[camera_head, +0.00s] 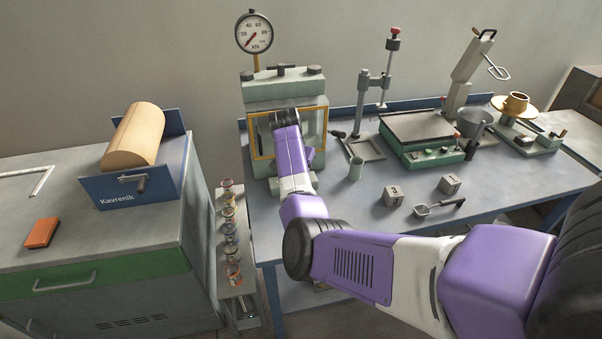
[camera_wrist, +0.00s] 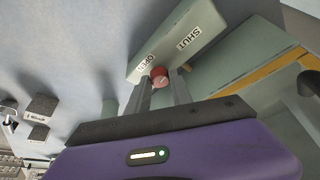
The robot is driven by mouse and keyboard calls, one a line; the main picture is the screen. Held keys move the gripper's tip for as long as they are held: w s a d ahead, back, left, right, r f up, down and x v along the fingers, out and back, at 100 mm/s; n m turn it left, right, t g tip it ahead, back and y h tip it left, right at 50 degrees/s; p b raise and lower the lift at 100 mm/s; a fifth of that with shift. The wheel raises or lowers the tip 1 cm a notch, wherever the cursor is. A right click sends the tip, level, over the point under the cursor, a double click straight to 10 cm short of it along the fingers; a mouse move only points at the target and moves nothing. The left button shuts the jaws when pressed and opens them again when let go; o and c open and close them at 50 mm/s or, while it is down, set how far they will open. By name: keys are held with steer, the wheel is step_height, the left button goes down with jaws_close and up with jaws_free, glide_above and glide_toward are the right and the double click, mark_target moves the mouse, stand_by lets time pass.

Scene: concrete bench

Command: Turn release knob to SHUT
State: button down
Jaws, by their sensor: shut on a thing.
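The release knob (camera_wrist: 159,76) is a small red knob on a pale green block (camera_wrist: 205,22) in the wrist view. The block carries the labels OPEN, by the knob, and SHUT, farther to the upper right. My gripper (camera_wrist: 162,86) has its two fingers on either side of the knob and is shut on it. A light mark on the knob's face is too small to read surely. In the head view my arm reaches to the press (camera_head: 285,88) with the yellow-framed front and the dial gauge (camera_head: 254,32). My arm hides the knob and fingertips there.
A rack of coloured rings (camera_head: 231,235) stands left of the bench. The bench front is partly clear.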

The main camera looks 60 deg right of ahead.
steer(key=shift+w+m+g+b, duration=0.1)
steer(key=shift+m+g+b, duration=0.35)
steer(key=shift+m, duration=0.35)
steer(key=c, duration=1.2)
jaws_free()
steer(key=shift+o, duration=0.2)
steer(key=v, duration=0.7)
steer(key=shift+r+b, duration=0.35)
steer(key=shift+r, duration=0.05)
steer(key=shift+a, duration=0.15)
